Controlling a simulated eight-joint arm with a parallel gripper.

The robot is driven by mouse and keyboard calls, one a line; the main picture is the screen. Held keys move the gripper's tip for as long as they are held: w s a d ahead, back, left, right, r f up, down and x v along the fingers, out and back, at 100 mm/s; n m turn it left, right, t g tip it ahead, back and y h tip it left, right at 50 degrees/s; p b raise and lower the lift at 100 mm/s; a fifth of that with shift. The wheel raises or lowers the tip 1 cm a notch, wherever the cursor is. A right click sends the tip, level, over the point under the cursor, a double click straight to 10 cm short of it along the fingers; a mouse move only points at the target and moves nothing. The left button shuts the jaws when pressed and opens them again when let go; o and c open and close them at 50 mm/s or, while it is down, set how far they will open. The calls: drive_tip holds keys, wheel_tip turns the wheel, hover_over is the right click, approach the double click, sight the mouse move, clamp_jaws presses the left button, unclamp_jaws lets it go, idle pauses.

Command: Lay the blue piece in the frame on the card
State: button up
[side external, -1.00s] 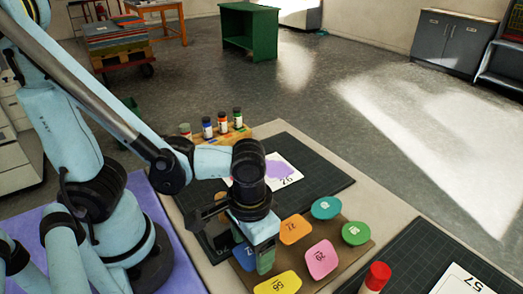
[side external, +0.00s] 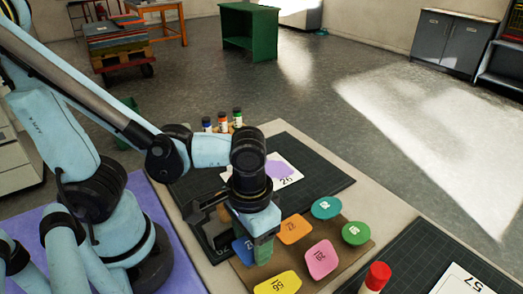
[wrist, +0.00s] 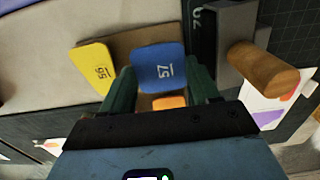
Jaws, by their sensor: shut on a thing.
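The blue piece (wrist: 158,68), marked 57, lies between the green fingers of my gripper (wrist: 164,80) in the wrist view, with a finger at each side. In the side view, my gripper (side external: 262,250) is low at the near left end of a brown board, and part of the blue piece (side external: 243,250) shows beside the finger. My gripper is shut on the blue piece; whether it is clear of the board I cannot tell. A white card (side external: 468,283) marked 57 lies on the dark mat at lower right, cut off by the picture edge; its frame is not visible.
The brown board (side external: 338,254) also holds orange, teal, green, pink and yellow pieces. Another card (side external: 291,163), marked 26, bears a purple shape. A grey block with a wooden handle (wrist: 262,68) stands close to my gripper.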

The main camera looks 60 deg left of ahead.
drive_tip(key=shift+r, duration=1.5)
drive_tip(key=shift+w, duration=0.2)
drive_tip(key=w+a+n, duration=0.8)
drive_tip(key=w+a, duration=0.1)
drive_tip(key=w+a+n, duration=0.9)
drive_tip(key=w+a, duration=0.1)
drive_tip(key=shift+w+f, duration=0.15)
drive_tip(key=shift+w, duration=0.1)
drive_tip(key=shift+w+a+f+n, duration=0.15)
drive_tip(key=shift+a+f+n, duration=0.15)
drive_tip(key=shift+a, duration=0.2)
drive_tip(key=shift+f, duration=2.2)
